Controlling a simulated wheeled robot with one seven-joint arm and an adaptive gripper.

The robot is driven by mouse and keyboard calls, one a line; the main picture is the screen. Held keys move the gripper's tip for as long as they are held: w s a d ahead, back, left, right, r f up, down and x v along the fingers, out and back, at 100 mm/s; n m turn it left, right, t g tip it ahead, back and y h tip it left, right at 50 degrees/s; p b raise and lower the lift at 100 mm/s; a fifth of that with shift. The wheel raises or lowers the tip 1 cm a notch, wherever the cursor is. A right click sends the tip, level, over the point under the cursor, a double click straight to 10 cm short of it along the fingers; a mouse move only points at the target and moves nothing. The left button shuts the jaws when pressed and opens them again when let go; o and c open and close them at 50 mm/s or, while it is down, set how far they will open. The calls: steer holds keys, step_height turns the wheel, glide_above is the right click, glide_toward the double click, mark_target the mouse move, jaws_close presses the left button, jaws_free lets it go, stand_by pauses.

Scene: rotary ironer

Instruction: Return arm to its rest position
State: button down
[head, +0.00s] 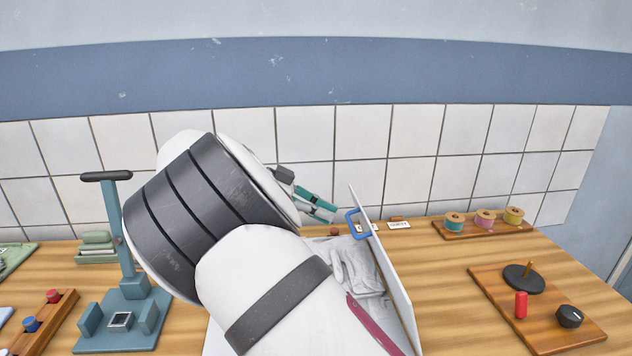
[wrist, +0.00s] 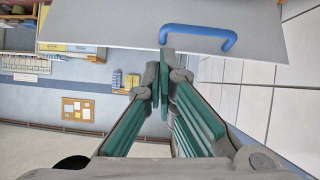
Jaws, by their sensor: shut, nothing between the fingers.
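My gripper (head: 318,203) has green and grey fingers and stands above the table, just left of an upright white panel (head: 386,262) with a blue handle (head: 353,223). In the wrist view my gripper (wrist: 163,75) is shut and empty. Its fingertips appear close below the blue handle (wrist: 198,33) on the pale panel (wrist: 110,22); I cannot tell whether they touch. My white and dark grey arm covers the middle of the head view and hides much of the white box with crumpled white cloth (head: 358,268) inside.
A teal press-like stand (head: 122,300) is at left, near a board with coloured knobs (head: 40,318). At right are a spool rack (head: 485,226) and a board with a red peg and black knob (head: 535,318). The tabletop between box and right board is clear.

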steer(key=s+d+r+n+y, duration=0.1)
steer(key=d, duration=0.2)
steer(key=s+d+r+n+g+y, duration=0.1)
steer(key=d+y, duration=0.1)
steer(key=d, duration=0.2)
steer(key=s+d+r+n+g+y, duration=0.1)
steer(key=d, duration=0.3)
steer(key=shift+s+d+r+y, duration=0.1)
steer(key=shift+s+d+y, duration=0.05)
steer(key=shift+s+y, duration=0.2)
steer(key=s+d+r+n+t+y, duration=0.1)
steer(key=s+d+r+n+y, duration=0.3)
steer(key=s, duration=0.5)
steer(key=s+d+r+n+t+y, duration=0.1)
steer(key=s+d+n+t+y, duration=0.25)
steer(key=s, duration=0.65)
steer(key=s+d+f+n+t, duration=0.1)
steer(key=s+f+n, duration=0.1)
steer(key=s+n, duration=0.3)
steer(key=s, duration=0.4)
steer(key=shift+s+d, duration=0.3)
